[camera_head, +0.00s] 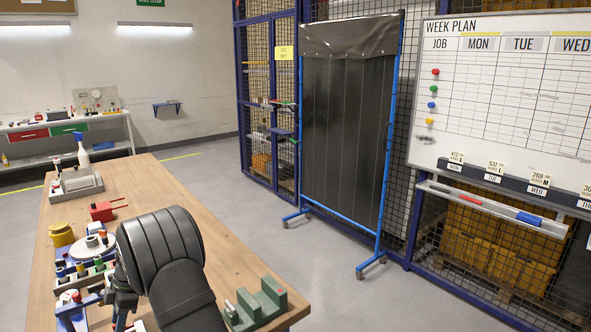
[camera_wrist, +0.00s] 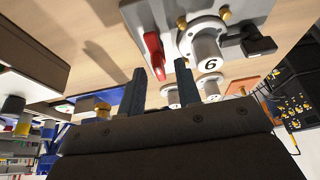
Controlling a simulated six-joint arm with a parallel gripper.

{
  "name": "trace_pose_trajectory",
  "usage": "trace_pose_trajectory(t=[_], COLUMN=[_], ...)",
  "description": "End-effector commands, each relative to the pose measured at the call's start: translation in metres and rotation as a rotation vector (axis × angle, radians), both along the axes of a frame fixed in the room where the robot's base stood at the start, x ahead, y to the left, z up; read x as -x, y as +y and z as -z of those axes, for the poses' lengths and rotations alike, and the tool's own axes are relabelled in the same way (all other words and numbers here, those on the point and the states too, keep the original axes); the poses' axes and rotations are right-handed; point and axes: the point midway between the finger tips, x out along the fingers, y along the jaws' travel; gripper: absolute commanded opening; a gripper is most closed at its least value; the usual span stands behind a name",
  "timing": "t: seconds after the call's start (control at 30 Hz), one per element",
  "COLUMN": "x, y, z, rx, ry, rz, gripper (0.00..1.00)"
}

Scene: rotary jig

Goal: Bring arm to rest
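My gripper (camera_wrist: 160,65) shows in the wrist view as two dark fingers with a clear gap between them and nothing held. Beyond the fingertips is a grey jig plate (camera_wrist: 230,60) with a red lever (camera_wrist: 153,52) and a pale round piece marked 6 (camera_wrist: 207,50). The lever lies in line with the gap, apart from the fingers as far as I can tell. In the head view my dark arm is low over the workbench (camera_head: 225,245), and the fingertips are hidden.
Near my arm stand a rack of coloured parts (camera_head: 85,277), a white round fixture (camera_head: 92,246), yellow stacked pieces (camera_head: 62,234) and a red block (camera_head: 103,211). A green block (camera_head: 262,306) sits at the right edge. The bench's middle right is bare.

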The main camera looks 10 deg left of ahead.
Motion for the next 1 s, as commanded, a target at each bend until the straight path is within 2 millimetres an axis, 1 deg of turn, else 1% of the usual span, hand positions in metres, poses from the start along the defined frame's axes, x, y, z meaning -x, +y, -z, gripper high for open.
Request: trace_pose_trajectory(t=[0.27,0.37,0.47,0.67,1.0], x=[0.000,-0.002,-0.005,-0.016,-0.035], y=[0.000,-0.001,-0.004,-0.014,-0.033], z=[-0.001,-0.005,-0.016,-0.050,-0.113], rx=[0.000,-0.001,-0.002,-0.002,-0.001], ry=[0.000,-0.001,0.000,-0.002,-0.001], rz=[0.002,0.002,0.002,0.002,0.001], gripper=[0.31,0.31,0.31,0.31,0.31])
